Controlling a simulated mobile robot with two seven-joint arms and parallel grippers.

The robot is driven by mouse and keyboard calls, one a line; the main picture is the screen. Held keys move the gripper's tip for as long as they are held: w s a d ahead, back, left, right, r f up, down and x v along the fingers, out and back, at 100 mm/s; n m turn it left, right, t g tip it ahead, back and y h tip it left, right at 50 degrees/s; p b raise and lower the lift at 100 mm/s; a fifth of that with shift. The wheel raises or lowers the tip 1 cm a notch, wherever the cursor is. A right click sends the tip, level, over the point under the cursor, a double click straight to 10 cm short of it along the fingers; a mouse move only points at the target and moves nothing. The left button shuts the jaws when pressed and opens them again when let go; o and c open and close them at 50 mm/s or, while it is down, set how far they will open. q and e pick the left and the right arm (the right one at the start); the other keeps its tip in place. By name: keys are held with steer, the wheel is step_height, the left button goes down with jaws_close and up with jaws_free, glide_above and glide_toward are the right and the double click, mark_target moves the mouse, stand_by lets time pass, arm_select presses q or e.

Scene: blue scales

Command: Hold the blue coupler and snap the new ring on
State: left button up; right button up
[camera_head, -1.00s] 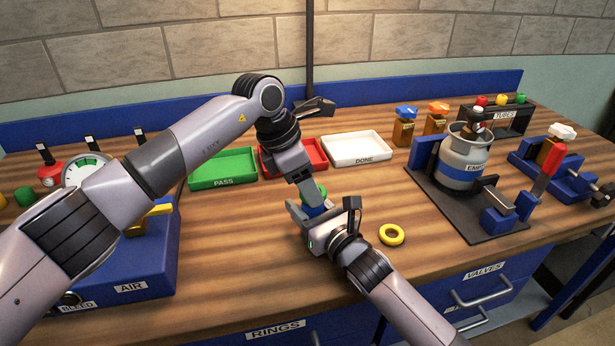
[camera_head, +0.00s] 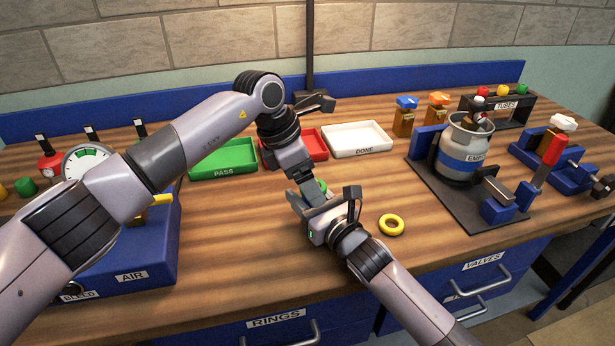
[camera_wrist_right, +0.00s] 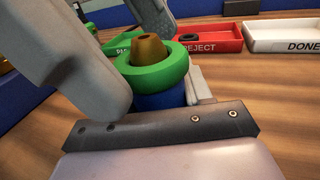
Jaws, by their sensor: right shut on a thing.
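The blue coupler (camera_wrist_right: 160,100) shows in the right wrist view, with a green ring (camera_wrist_right: 152,68) around its top and a brass nozzle (camera_wrist_right: 150,47) standing up through the ring. My right gripper (camera_head: 322,203) is shut on the coupler above the bench. In the head view the green ring (camera_head: 322,187) shows only partly, and the coupler's blue body is hidden by the gripper. My left gripper (camera_head: 306,190) reaches down close beside the ring; I cannot tell whether it touches it or how its jaws stand. A yellow ring (camera_head: 391,224) lies flat on the bench, right of my right gripper.
Behind are the green PASS tray (camera_head: 222,172), the red REJECT tray (camera_head: 318,154) and the white DONE tray (camera_head: 357,153). A black ring (camera_wrist_right: 189,37) lies in the red tray. A grey tank (camera_head: 462,140) stands in a fixture at right. Bench around the yellow ring is clear.

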arm_select(q)
steer(key=v, duration=1.2)
arm_select(e)
steer(key=o, duration=1.3)
steer(key=shift+d, duration=0.1)
